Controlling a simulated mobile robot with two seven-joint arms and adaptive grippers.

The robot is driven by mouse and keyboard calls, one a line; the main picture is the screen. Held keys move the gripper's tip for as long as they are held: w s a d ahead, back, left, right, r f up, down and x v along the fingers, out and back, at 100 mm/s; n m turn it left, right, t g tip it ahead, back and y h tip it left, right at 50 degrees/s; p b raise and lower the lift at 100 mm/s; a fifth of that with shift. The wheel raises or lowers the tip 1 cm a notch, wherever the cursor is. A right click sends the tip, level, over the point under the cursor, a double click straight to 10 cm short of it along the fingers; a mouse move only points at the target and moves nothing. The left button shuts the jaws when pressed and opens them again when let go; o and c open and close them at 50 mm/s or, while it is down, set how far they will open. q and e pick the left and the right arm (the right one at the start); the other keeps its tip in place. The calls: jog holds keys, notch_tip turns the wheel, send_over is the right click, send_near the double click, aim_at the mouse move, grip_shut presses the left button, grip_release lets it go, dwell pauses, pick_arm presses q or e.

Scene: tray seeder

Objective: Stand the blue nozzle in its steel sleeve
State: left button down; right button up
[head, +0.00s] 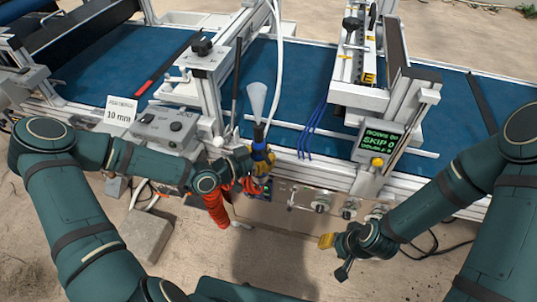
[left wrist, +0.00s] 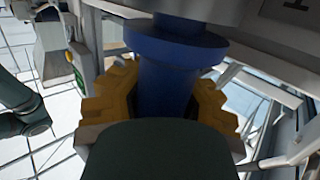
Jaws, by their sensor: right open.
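The blue nozzle (head: 259,134) stands roughly upright at the belt's front edge in the head view. A pale translucent cone (head: 257,98) rises above it. My left gripper (head: 262,158) is around the nozzle, its yellow pads against both sides. The left wrist view shows the nozzle's thick blue body and wider collar (left wrist: 180,45) between the yellow pads (left wrist: 165,100). A grey round part (left wrist: 195,10) lies beyond the collar; I cannot tell if it is the steel sleeve. My right gripper (head: 327,241) is open and empty, in front of the machine at lower right.
The blue conveyor belt (head: 300,75) runs behind, crossed by metal frames. A grey control box (head: 165,128) and a "10 mm" sign (head: 121,111) stand left of the nozzle. Thin blue tubes (head: 312,130) hang to its right. A display (head: 379,142) stands further right.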

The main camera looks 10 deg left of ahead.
pick_arm(q)
jog(key=c, duration=1.7)
grip_release()
jog(key=shift+f, duration=0.3)
jog(key=o, duration=0.7)
jog(key=v, duration=1.2)
